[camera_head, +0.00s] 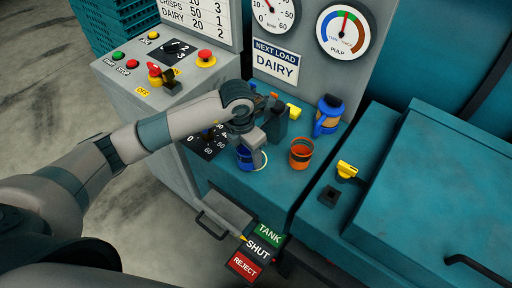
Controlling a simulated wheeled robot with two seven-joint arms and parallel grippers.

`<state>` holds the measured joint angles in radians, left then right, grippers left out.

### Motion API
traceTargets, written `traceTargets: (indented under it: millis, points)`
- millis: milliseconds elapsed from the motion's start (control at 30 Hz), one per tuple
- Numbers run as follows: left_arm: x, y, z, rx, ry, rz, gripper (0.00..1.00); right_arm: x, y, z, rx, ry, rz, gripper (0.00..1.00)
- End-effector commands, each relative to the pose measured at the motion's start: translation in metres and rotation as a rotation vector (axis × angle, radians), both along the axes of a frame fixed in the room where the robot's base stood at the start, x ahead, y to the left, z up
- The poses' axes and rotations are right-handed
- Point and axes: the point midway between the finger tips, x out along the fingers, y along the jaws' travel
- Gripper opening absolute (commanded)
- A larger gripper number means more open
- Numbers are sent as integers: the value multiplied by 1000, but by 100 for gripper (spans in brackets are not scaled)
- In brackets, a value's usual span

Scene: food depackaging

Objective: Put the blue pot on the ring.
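The blue pot (244,158) is on or just above the teal counter, partly hidden by my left gripper (254,154). A thin pale ring (266,161) shows as an arc just right of the pot; the rest of it is hidden. The pot overlaps the ring's left side in the picture; I cannot tell whether it stands on the ring or is held above it. My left gripper points down at the pot, with one grey finger in front of its right side. The other finger is hidden, so its grip is unclear. My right gripper is not in view.
An orange pot (301,153) stands close to the right. A blue jug (327,116) with an orange-brown band stands behind it. A yellow-handled lever (347,169) is farther right. A dial panel (207,143) is at left; TANK, SHUT and REJECT labels (258,250) are in front below.

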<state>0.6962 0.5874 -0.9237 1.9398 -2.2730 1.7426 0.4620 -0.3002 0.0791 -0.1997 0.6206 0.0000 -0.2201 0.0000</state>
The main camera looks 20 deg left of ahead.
Motion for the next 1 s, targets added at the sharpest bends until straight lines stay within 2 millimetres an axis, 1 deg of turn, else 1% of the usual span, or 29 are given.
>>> traceTargets:
  millis: [167,300,400,500,767,900,933,1000]
  points:
    - [17,-7,3,-1,-1,2,29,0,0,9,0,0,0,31]
    - [35,-13,3,0,0,1,29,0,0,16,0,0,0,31]
    - [33,-12,-8,1,3,2,29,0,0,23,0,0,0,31]
    - [33,-12,-13,0,0,0,29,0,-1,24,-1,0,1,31]
    - [33,-12,-15,-1,-1,0,29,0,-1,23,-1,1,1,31]
    - [33,-12,-19,-1,-1,0,29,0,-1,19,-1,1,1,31]
    - [33,-12,-18,-1,-1,0,56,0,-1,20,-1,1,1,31]
    - [33,-12,-17,-1,-1,0,70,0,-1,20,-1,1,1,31]
